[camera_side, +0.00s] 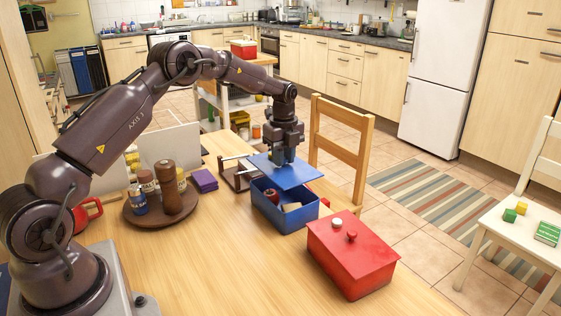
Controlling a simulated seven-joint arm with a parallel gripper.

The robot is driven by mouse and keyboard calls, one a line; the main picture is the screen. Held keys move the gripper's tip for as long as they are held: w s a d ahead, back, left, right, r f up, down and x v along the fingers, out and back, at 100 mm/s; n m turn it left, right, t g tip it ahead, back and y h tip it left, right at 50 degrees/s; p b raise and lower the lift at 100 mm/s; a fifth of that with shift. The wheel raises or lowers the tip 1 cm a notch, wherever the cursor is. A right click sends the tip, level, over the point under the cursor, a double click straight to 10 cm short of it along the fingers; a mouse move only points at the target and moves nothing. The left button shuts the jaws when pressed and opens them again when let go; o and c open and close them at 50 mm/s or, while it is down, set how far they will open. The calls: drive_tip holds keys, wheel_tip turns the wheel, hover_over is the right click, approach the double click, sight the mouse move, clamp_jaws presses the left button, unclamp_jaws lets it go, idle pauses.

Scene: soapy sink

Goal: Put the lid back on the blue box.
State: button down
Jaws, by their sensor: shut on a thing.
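The blue box (285,219) stands on the wooden table, with some of its contents showing, including a dark red round item (272,195) and a pale piece (292,206). A flat blue lid (287,174) is above the box, set towards its back, so the front of the opening is uncovered. My gripper (284,160) is above the lid and shut on it from the top; the grip point itself is hard to see. I cannot tell whether the lid touches the box's rear rim.
A red box (351,258) with a knobbed red lid stands close by at the front right. A round brown tray (132,212) with jars and a pepper mill is to the left, and a purple block (204,181) lies behind. A wooden chair (343,150) stands behind the table.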

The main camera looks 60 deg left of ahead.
idle(0.3)
drive_tip(key=shift+f, duration=3.1)
drive_tip(key=shift+f, duration=0.3)
drive_tip(key=shift+c, duration=2)
unclamp_jaws()
drive_tip(key=shift+r, duration=3.5)
drive_tip(key=shift+c, duration=0.4)
